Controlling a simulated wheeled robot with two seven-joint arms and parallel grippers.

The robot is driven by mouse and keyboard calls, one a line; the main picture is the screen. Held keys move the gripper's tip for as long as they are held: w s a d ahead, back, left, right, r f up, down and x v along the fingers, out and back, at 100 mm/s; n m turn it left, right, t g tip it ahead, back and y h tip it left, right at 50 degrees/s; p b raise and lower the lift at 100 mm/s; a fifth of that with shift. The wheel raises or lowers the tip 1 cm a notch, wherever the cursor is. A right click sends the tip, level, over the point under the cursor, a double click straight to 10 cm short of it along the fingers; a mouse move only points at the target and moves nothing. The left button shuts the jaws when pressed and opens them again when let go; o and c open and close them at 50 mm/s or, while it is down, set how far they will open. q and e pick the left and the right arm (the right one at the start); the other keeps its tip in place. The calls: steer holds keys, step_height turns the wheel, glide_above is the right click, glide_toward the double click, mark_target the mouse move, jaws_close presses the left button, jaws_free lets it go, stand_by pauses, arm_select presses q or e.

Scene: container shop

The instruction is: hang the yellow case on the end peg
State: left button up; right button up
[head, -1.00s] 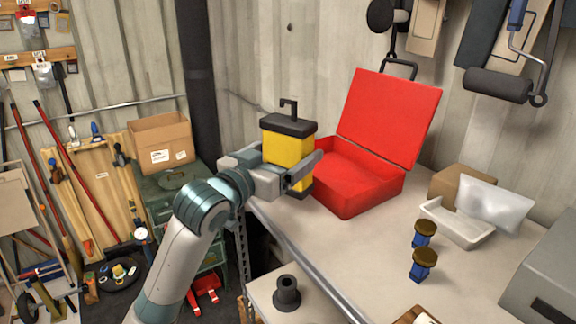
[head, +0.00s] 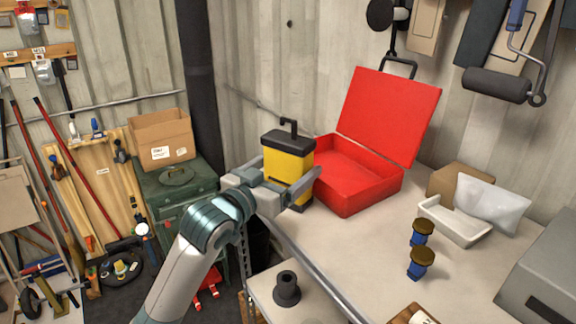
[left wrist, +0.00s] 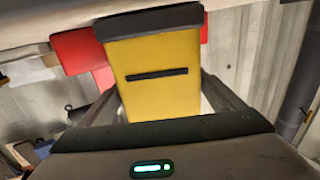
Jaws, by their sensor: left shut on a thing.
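The yellow case (head: 287,163) has a black lid, a black base and a black hook-shaped handle on top. My left gripper (head: 286,184) is shut on its body, one finger on each side, and holds it roughly upright near the bench's left edge. In the left wrist view the case (left wrist: 160,92) fills the middle between the fingers, with a dark slot on its face. Whether its base touches the bench cannot be told. A small dark spot (head: 290,24) shows on the bare wall; I cannot tell if it is a peg. My right gripper is out of view.
An open red toolbox (head: 362,185) stands just right of the case. Two blue items with brown tops (head: 420,262), a white tray (head: 455,228) and a grey box (head: 545,275) are farther right. A paint roller (head: 497,86) hangs upper right.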

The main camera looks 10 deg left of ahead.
arm_select(q)
steer(key=o, duration=1.3)
steer(key=shift+f, duration=0.15)
steer(key=shift+c, duration=0.2)
steer(key=shift+r, duration=0.2)
steer(key=shift+s+a+f+b, duration=0.15)
steer(key=shift+s+a+b, duration=0.15)
steer(key=shift+s, duration=0.35)
steer(key=p+v, duration=0.4)
steer(key=v, duration=0.6)
steer(key=shift+s, duration=0.3)
steer(key=shift+a, duration=0.1)
